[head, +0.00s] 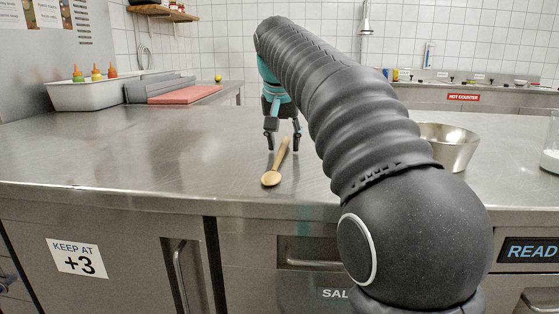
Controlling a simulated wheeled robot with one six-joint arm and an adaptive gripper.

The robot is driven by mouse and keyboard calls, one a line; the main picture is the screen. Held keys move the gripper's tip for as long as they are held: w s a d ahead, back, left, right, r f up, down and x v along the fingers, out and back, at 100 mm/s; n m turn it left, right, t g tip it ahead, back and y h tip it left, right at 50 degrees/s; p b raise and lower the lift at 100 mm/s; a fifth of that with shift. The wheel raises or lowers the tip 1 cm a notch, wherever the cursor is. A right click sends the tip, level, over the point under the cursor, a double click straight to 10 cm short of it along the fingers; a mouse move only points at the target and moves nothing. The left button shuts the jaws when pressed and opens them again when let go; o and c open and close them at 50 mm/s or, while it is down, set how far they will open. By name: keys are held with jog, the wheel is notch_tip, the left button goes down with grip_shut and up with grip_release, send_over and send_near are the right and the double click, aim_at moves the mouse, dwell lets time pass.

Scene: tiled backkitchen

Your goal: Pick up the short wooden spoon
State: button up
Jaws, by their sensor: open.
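A short wooden spoon (272,177) lies on the steel counter in the head view, its bowl toward the front edge and its handle pointing back and slightly right. My gripper (283,147) points down at the handle end of the spoon. Its two fingers are open, one on each side of the handle as seen from here. I cannot tell whether the fingertips touch the counter or stay just above it. Nothing is held. My arm covers part of the counter to the right of the spoon.
A metal bowl (449,146) stands to the right, partly behind my arm. A glass with white contents (550,155) is at the right edge. A white tub (80,95) with sauce bottles and a red board (186,95) sit at the back left. The counter (130,150) left of the spoon is clear.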

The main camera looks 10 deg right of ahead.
jog(key=shift+f, duration=0.1)
dwell(0.3)
jog(key=shift+c, duration=0.6)
grip_shut()
